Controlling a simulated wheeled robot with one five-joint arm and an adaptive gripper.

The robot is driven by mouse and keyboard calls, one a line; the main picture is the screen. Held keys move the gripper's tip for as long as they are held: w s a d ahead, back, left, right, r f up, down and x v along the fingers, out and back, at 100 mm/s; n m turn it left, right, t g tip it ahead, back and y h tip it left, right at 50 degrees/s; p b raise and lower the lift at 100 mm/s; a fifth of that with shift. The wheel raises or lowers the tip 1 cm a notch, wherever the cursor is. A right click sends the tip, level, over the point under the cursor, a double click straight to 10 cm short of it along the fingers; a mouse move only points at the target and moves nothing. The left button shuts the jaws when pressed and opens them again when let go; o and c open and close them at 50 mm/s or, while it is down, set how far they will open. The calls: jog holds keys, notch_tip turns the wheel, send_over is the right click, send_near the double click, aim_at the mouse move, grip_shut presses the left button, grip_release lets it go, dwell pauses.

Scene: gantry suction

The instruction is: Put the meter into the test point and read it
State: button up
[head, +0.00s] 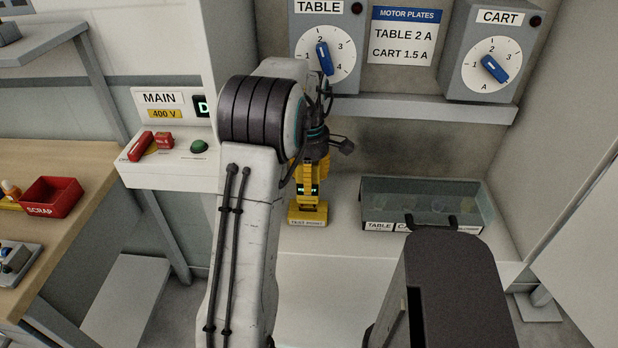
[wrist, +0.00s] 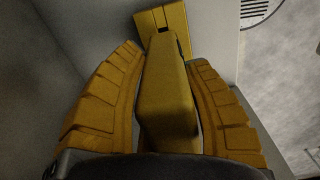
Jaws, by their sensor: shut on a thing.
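My gripper (head: 310,178) is low over the shelf, and in the wrist view its two yellow fingers (wrist: 165,62) are closed on both sides of the yellow meter (wrist: 166,95). In the head view a small green display on the meter (head: 308,190) glows between the fingers, too small to read. The yellow test point block (head: 307,213), with a pale label, stands on the shelf directly below. In the wrist view the block (wrist: 150,22) shows a small dark opening close to the meter's far end. I cannot tell whether the meter is seated in it.
A clear-lidded case (head: 420,200) labelled TABLE and CART lies right of the block. Above are the TABLE dial (head: 340,62) and CART dial (head: 480,72). The MAIN switch box (head: 170,170) is at left, and a red SCRAP bin (head: 52,196) sits on the bench.

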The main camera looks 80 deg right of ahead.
jog(key=shift+f+b, duration=1.1)
jog(key=shift+f, duration=0.55)
jog(key=o, duration=1.3)
jog(key=shift+r, duration=0.1)
notch_tip(320, 180, up, 12)
jog(key=shift+a, duration=0.1)
